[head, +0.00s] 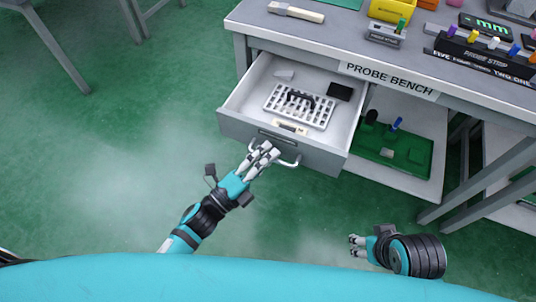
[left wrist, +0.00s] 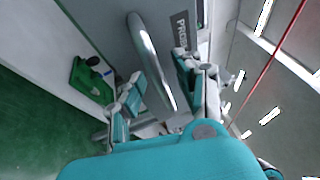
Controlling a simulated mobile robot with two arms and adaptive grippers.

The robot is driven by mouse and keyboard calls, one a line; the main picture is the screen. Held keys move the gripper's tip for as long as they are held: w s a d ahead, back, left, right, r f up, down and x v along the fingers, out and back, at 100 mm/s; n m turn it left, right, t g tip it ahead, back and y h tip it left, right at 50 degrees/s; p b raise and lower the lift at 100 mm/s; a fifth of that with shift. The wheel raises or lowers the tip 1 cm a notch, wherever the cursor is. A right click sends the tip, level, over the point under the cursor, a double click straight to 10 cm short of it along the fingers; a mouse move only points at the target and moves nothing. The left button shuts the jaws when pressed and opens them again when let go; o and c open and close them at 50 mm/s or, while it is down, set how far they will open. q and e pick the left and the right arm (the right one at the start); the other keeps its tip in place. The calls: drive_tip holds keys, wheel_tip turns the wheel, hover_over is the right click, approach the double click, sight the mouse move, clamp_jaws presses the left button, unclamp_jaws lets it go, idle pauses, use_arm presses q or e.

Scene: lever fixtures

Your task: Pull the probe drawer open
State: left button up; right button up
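The probe drawer (head: 317,153) stands pulled out from under the bench, its inside showing. Its silver bar handle (head: 289,162) is on the front face; the handle also shows in the left wrist view (left wrist: 147,55). My left gripper (head: 265,151) is at the handle, its fingers on either side of the bar. In the left wrist view the fingers (left wrist: 160,84) are spread, with gaps seen beside the bar, so it looks open around the handle. My right gripper (head: 353,246) is empty, low at the right, away from the drawer, fingers apart.
The drawer holds a white rack (head: 300,106), a black block (head: 340,91) and small items. The bench top (head: 300,38) carries a yellow bin (head: 391,10) and a probe strip (head: 485,56). A green board (head: 398,151) lies on the lower shelf.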

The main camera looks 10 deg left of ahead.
use_arm(q)
drive_tip(key=v, duration=1.1)
drive_tip(key=shift+s+a, duration=0.15)
drive_tip(key=shift+s, duration=0.15)
